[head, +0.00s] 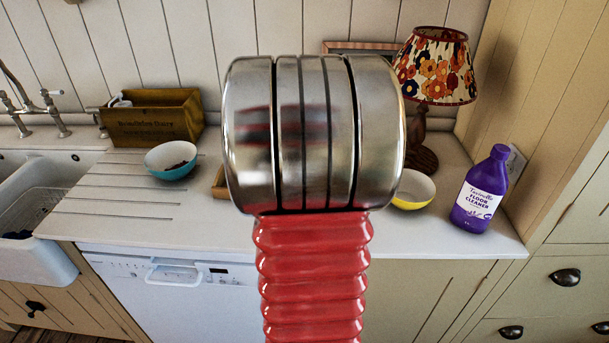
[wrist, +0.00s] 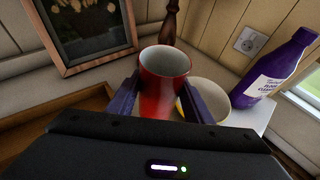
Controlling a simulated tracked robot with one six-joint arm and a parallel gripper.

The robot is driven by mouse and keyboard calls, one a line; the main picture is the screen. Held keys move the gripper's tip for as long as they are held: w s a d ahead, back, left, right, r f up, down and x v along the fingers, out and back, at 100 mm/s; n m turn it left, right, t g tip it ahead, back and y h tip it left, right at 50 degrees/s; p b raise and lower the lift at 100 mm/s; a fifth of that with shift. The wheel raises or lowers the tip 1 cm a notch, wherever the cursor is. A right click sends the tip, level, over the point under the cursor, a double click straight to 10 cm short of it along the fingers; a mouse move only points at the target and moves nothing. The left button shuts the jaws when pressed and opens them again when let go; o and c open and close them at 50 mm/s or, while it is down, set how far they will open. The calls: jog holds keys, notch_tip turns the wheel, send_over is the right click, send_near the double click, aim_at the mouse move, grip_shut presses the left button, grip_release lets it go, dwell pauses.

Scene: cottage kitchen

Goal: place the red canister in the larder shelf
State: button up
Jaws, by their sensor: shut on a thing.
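The red canister (wrist: 163,88), open at the top with a pale inside, stands roughly upright between the two dark fingers of my gripper (wrist: 161,82) in the wrist view. The fingers are shut on its sides. I cannot tell whether its base touches the counter, as my gripper body hides the lower part. In the head view my own arm, close to the camera, hides the canister and the gripper. I see no larder shelf in either view.
A yellow bowl (head: 414,190) is beside the canister, with purple floor cleaner (head: 481,190) and a flowered lamp (head: 436,68) nearby. A blue bowl (head: 171,158) and wooden crate (head: 153,117) are left, near the sink (head: 38,195). The counter front (head: 200,232) is clear.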

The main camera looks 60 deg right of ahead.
jog(key=shift+f, duration=3.15)
jog(key=shift+f, duration=1.85)
jog(key=shift+s+f, duration=0.1)
jog(key=shift+f, duration=0.05)
jog(key=o, duration=1)
jog(key=shift+w+a+r, duration=0.2)
jog(key=shift+a+r, duration=0.15)
jog(key=shift+a, duration=0.05)
jog(key=v, duration=1.1)
jog(key=shift+s, duration=0.1)
